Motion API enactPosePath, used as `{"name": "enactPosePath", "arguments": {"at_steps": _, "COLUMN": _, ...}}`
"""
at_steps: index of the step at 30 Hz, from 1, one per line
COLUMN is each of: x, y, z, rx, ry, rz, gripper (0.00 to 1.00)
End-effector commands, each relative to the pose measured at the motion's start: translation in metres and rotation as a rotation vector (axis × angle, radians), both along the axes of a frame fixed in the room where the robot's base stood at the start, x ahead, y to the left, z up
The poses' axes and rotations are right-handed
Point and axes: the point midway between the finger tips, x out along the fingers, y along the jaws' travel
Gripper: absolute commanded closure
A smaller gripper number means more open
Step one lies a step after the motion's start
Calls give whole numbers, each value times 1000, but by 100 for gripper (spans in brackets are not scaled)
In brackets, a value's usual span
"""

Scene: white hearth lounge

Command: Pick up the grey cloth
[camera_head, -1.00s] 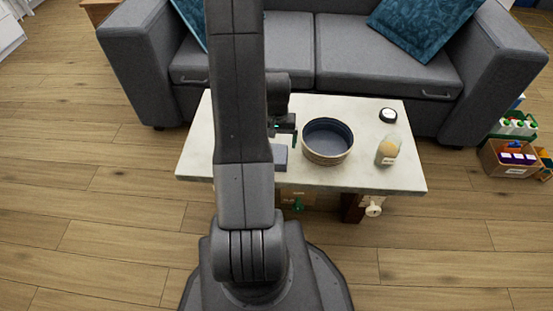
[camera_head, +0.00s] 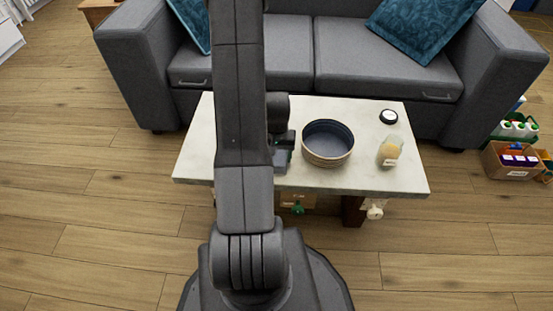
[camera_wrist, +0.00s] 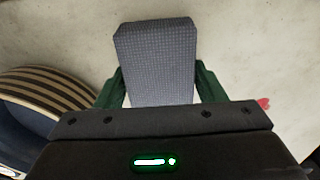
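The grey cloth (camera_wrist: 157,62) is a folded, textured block on the white table top. In the head view only a small part of the cloth (camera_head: 281,168) shows, beside my arm. My gripper (camera_wrist: 160,82) is low over it, with one green finger on each side of the cloth's near end. The fingers are spread, and I cannot tell whether they touch its sides. The gripper body hides the cloth's nearest edge. In the head view my gripper (camera_head: 284,155) is partly hidden by my arm.
A round striped basket (camera_head: 328,143) stands just right of the cloth; it also shows at the left of the wrist view (camera_wrist: 50,92). A jar (camera_head: 389,151) and a small black-rimmed round item (camera_head: 388,116) stand farther right on the table (camera_head: 375,183). A grey sofa (camera_head: 365,72) stands behind.

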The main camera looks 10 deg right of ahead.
Motion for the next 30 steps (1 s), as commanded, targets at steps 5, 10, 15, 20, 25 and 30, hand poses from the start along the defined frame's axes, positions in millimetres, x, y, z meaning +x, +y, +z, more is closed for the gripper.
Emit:
{"name": "enactPosePath", "arguments": {"at_steps": 5, "x": 0, "y": 0, "z": 0, "rx": 0, "ry": 0, "rz": 0, "gripper": 59}}
{"name": "enactPosePath", "arguments": {"at_steps": 10, "x": 0, "y": 0, "z": 4, "rx": 0, "ry": -1, "rz": 0, "gripper": 59}}
{"name": "enactPosePath", "arguments": {"at_steps": 15, "x": 1, "y": 0, "z": 31, "rx": -1, "ry": -4, "rz": 0, "gripper": 59}}
{"name": "enactPosePath", "arguments": {"at_steps": 20, "x": 1, "y": 0, "z": 65, "rx": 0, "ry": -4, "rz": 0, "gripper": 59}}
{"name": "enactPosePath", "arguments": {"at_steps": 25, "x": 0, "y": 0, "z": 91, "rx": -1, "ry": -2, "rz": 0, "gripper": 59}}
{"name": "enactPosePath", "arguments": {"at_steps": 30, "x": 0, "y": 0, "z": 100, "rx": 0, "ry": 0, "rz": 0, "gripper": 59}}
